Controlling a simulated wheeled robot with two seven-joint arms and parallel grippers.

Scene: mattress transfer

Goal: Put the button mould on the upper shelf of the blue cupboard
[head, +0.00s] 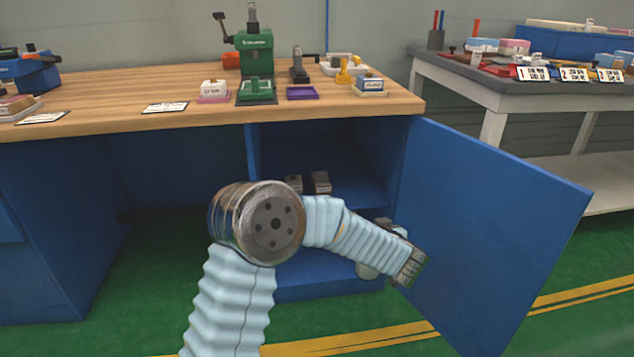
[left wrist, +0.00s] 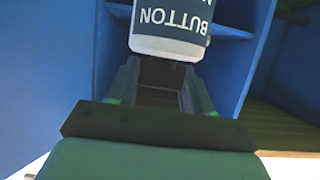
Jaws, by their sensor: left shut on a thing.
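The button mould (left wrist: 172,28), a pale block with a dark label reading BUTTON, shows upside down at the top of the left wrist view. My left gripper (left wrist: 162,70) is shut on it. In the head view my left arm reaches across the front of the open blue cupboard (head: 252,165), and its forearm hides most of the gripper and the mould. The upper shelf (head: 350,190) of the cupboard shows behind the arm, with two small grey blocks (head: 320,181) on it. A blue shelf edge (left wrist: 232,33) also shows beside the mould in the left wrist view. My right gripper is out of view.
The blue cupboard door (head: 490,225) stands open to the right, close to my wrist. The wooden bench top (head: 130,90) above carries a green press (head: 254,55) and several moulds. A grey table (head: 460,75) stands at the right.

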